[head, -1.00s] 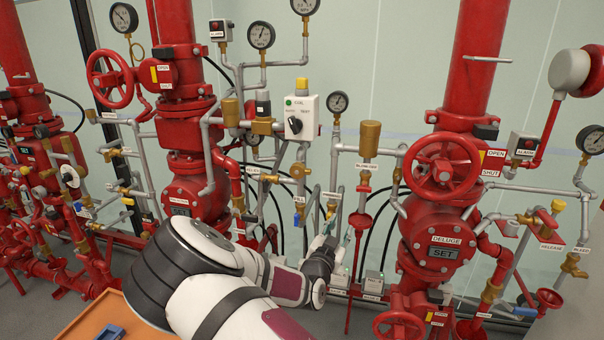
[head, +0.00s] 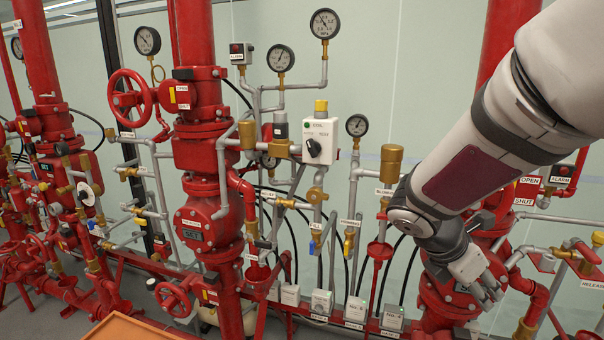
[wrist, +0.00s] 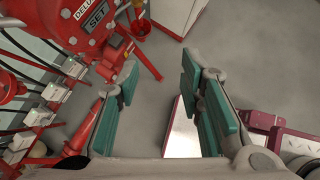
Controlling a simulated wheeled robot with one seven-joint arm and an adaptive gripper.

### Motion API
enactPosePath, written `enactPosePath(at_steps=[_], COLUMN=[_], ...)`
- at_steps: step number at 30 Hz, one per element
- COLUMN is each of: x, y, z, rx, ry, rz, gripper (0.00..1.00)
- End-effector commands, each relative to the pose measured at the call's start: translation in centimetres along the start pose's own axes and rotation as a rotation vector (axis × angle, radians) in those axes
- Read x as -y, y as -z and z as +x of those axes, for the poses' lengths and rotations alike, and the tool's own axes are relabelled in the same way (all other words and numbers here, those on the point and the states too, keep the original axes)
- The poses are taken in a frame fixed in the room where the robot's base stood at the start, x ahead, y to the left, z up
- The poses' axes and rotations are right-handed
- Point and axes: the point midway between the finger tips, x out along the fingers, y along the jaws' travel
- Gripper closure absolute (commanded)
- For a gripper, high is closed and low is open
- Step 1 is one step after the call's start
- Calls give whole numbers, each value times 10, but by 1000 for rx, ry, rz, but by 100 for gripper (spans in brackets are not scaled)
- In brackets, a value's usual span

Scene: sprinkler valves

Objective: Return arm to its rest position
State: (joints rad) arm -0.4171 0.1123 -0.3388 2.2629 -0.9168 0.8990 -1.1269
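My gripper (head: 488,296) is at the lower right in the head view, in front of the red deluge valve (head: 432,290), which my arm partly hides. I cannot tell from these frames whether my gripper touches any pipe.
Small grey boxes (head: 355,310) sit low along the pipes. An orange tray edge (head: 130,328) is at the bottom. Open floor (wrist: 190,60) lies below my gripper.

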Motion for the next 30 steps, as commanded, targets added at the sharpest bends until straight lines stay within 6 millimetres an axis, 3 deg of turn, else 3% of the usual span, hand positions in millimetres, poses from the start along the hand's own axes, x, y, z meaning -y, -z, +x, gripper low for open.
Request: enactPosePath(at_steps=[9, 18, 24, 30], x=[57, 94, 106, 109], y=[19, 46, 60, 65], z=[-57, -120, -146, -153], rx=[-353, -679, -825, -867], ry=[3, 93, 162, 190], rz=[867, 1574, 1848, 1923], gripper=[66, 66, 66, 66])
